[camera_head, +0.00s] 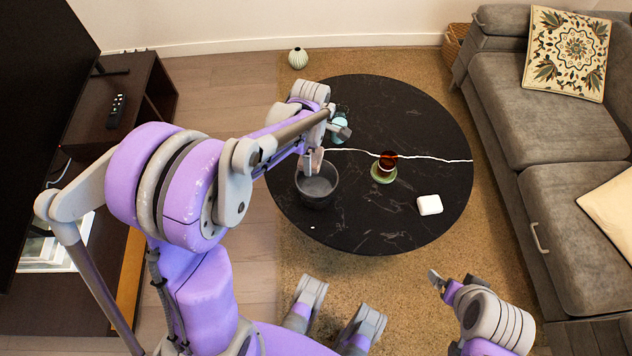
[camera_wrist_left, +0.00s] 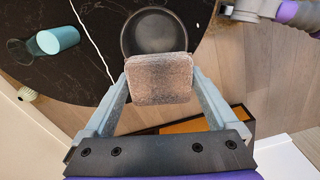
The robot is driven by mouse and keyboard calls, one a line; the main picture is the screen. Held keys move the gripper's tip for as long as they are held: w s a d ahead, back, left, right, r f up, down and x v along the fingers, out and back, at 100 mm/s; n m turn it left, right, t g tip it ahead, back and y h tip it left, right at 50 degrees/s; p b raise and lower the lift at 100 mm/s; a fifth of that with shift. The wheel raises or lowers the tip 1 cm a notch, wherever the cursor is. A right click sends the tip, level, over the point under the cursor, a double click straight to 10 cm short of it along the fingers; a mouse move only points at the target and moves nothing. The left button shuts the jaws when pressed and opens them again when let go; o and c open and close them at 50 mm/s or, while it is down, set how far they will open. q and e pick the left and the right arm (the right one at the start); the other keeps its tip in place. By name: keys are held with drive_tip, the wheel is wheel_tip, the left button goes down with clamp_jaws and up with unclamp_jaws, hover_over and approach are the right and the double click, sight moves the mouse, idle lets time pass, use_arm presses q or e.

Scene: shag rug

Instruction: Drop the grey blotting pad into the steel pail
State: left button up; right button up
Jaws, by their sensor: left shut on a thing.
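The grey blotting pad (camera_wrist_left: 160,78) is a small rounded block between the fingers of my left gripper (camera_wrist_left: 161,82), which is shut on it. In the head view the pad (camera_head: 314,161) shows small below the left wrist, above the pail. The steel pail (camera_head: 317,193) is a dark grey open bowl shape standing upright on the round table's left side. In the left wrist view the pad covers the near part of the pail's rim (camera_wrist_left: 124,36). The visible inside of the pail looks empty. My right gripper (camera_head: 437,281) is low at the right, away from the table; its finger gap is unclear.
A grey sofa (camera_head: 515,105) stands right. A ribbed vase (camera_head: 298,58) is behind.

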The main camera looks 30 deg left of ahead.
use_arm(q)
wheel_tip(320, 180, down, 6)
drive_tip(key=b, duration=0.4)
drive_tip(key=o, duration=0.8)
drive_tip(key=shift+o, duration=0.2)
wheel_tip(320, 180, up, 11)
drive_tip(key=shift+f+p, duration=0.1)
drive_tip(key=shift+p, duration=1.15)
